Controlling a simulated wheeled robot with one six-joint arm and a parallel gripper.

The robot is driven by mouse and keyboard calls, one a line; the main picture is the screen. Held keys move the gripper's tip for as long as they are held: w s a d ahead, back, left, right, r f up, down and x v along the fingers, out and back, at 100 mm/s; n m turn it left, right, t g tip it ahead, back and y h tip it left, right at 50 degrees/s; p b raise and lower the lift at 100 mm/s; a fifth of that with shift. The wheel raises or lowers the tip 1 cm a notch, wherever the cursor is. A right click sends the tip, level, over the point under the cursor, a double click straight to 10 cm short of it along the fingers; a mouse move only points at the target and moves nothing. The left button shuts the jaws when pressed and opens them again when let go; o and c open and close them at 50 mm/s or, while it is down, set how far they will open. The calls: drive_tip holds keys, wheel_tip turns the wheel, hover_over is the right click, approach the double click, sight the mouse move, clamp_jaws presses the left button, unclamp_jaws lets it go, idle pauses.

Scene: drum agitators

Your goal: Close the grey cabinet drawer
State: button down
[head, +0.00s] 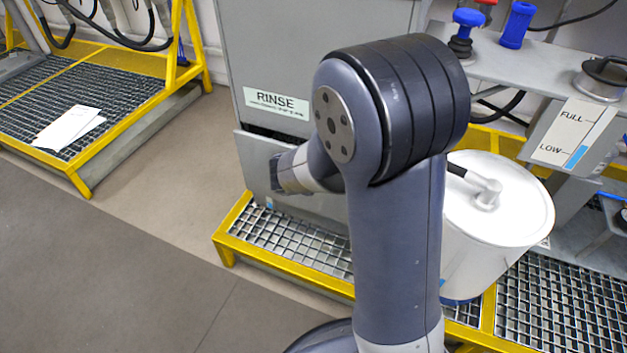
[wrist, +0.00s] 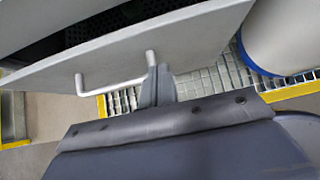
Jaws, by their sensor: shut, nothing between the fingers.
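The grey cabinet (head: 310,45) stands behind my arm in the head view and carries a RINSE label (head: 276,103). Its drawer (head: 256,164) is partly open, with a dark gap above the front panel. In the wrist view the drawer front (wrist: 60,83) runs diagonally, with the dark opening behind it and a white bar handle (wrist: 112,84) on it. My gripper (wrist: 157,72) is shut and empty, its fingertips close to the drawer front beside the right end of the handle. I cannot tell whether they touch. In the head view my arm hides part of the drawer and the fingertips.
A white drum (head: 497,205) stands right of the drawer on a yellow-framed grating (head: 290,245). Right of it is a grey tank with a FULL/LOW gauge (head: 575,133). Another yellow-edged grating platform (head: 75,105) with white papers is at left. The floor at front left is clear.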

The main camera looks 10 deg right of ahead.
drive_tip(key=shift+w+d+r, duration=0.1)
drive_tip(key=shift+w+d, duration=0.5)
drive_tip(key=shift+w, duration=0.2)
drive_tip(key=shift+w+d, duration=0.55)
drive_tip(key=shift+w, duration=0.2)
drive_tip(key=shift+w+d+r+p, duration=0.1)
drive_tip(key=shift+w+d+p, duration=0.2)
drive_tip(key=shift+w+d, duration=0.25)
drive_tip(key=shift+w+d+p, duration=0.25)
drive_tip(key=shift+w+d, duration=0.05)
drive_tip(key=shift+w, duration=0.4)
drive_tip(key=shift+w+d+r+p, duration=0.1)
drive_tip(key=shift+w+d+p, duration=0.2)
drive_tip(key=shift+w+d, duration=0.25)
drive_tip(key=shift+w, duration=0.1)
drive_tip(key=shift+a, duration=0.1)
